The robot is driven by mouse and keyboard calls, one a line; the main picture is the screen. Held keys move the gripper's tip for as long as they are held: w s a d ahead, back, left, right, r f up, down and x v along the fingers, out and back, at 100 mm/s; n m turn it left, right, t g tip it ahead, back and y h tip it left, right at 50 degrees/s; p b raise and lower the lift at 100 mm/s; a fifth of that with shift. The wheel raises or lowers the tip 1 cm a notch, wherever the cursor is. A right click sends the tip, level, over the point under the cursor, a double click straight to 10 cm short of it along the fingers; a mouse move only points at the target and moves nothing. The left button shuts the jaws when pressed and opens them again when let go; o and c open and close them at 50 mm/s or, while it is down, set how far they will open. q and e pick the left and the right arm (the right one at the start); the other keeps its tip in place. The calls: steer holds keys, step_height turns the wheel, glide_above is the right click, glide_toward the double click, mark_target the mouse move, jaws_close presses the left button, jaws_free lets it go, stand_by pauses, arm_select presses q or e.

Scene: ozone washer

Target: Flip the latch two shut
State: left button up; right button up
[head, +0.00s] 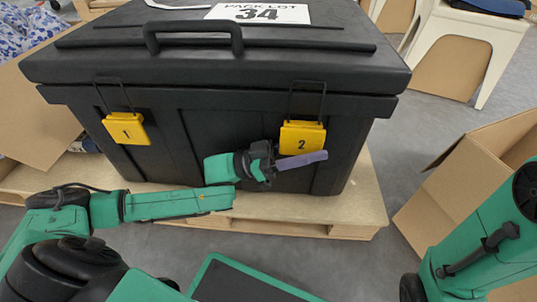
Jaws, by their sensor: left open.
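A large black case (240,170) with a closed lid has two yellow latches on its front. Latch two (302,137), marked 2, is on the right; its wire loop reaches up to the lid's rim. Its yellow plate hangs below the loop; I cannot tell how far it stands off the case. My left gripper (308,160) is just below latch two, its purple fingers pointing right along the case front. It is open, with nothing seen between the fingers; whether it touches the plate is unclear. My right gripper is out of view.
Latch one (126,129) is on the left of the case front, its wire loop also up at the lid rim. The lid has a handle (190,38). The case stands on a wooden pallet (290,212). An open cardboard box (470,180) is at right, near a white chair (470,35).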

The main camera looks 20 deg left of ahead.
arm_select(q)
steer(key=p+v, duration=0.4)
steer(key=v, duration=1)
